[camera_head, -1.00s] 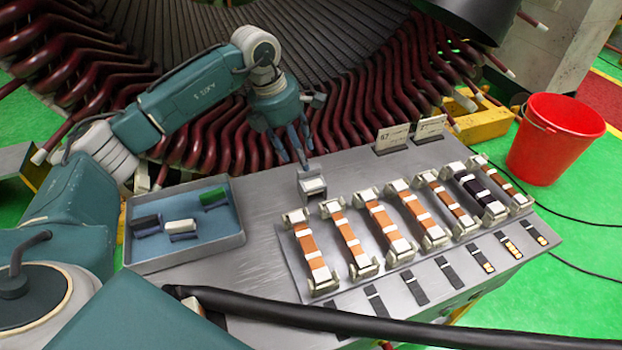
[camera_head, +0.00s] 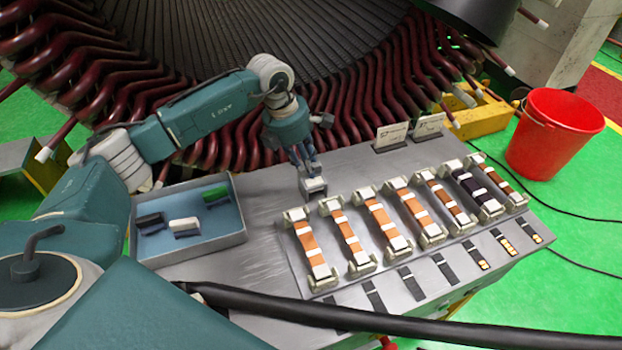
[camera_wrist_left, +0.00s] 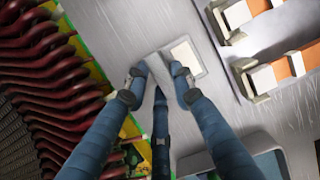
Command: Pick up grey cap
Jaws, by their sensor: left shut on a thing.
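The grey cap (camera_wrist_left: 153,68) is a small pale grey piece between the fingertips of my left gripper (camera_wrist_left: 160,80) in the left wrist view. The fingers are shut on it from both sides. It is at the side of a small grey block with a whitish top (camera_wrist_left: 184,57); I cannot tell whether they touch. In the head view my left gripper (camera_head: 308,160) points down at this block (camera_head: 313,186) on the grey table, and its fingers mostly hide the cap. My right gripper is not in view.
A blue tray (camera_head: 238,238) with black, white and green pieces stands left of the gripper. Several orange-banded holders (camera_head: 312,250) stand in a row to the right. Two small signs (camera_head: 391,136) stand behind. A black cable (camera_head: 330,318) crosses in front. The stator (camera_head: 370,110) is behind the table.

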